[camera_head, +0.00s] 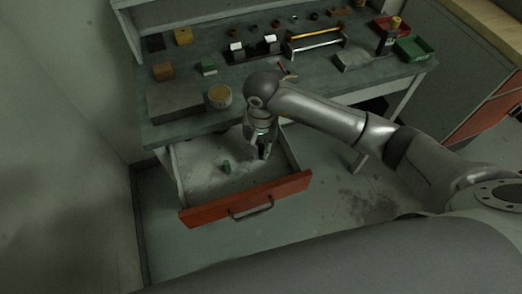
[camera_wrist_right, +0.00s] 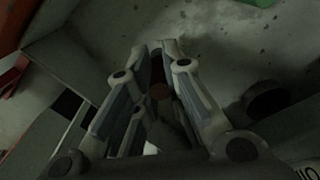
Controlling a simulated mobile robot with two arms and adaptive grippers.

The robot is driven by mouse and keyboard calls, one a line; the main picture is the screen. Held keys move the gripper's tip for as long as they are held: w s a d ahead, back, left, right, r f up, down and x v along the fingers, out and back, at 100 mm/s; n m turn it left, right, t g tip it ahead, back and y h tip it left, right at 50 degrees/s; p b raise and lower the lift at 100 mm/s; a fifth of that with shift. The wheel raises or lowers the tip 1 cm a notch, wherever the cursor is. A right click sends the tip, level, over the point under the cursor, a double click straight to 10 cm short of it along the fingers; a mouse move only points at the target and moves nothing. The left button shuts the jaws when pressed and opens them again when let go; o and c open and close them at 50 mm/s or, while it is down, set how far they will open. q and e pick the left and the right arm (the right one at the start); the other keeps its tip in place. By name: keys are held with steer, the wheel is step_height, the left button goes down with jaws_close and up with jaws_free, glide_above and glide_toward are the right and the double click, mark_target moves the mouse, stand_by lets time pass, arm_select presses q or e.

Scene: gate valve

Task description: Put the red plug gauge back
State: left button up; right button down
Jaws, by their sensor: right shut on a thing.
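The drawer (camera_head: 245,197) with a red front is pulled out below the workbench. My right gripper (camera_head: 260,152) points down inside it, near its back right. In the wrist view my right gripper (camera_wrist_right: 165,55) has its fingers closed around a dark reddish round-ended piece, which looks like the red plug gauge (camera_wrist_right: 158,91). Most of the gauge is hidden by the fingers. In the head view the gauge cannot be made out. My left gripper is not in view.
A small green piece (camera_head: 226,167) lies in the drawer, left of my right gripper. A dark round thing (camera_wrist_right: 267,98) shows beside the fingers in the wrist view. The workbench (camera_head: 185,127) above carries a round tin (camera_head: 219,96), blocks and racks. The drawer's front left is clear.

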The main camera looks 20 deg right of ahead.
mark_target(261, 153)
step_height(261, 153, down, 2)
steer(key=shift+f+p, duration=0.1)
steer(key=shift+p, duration=0.5)
steer(key=shift+f, duration=0.3)
steer(key=shift+f, duration=0.2)
steer(key=c, duration=1.5)
jaws_free()
steer(key=shift+r, duration=0.15)
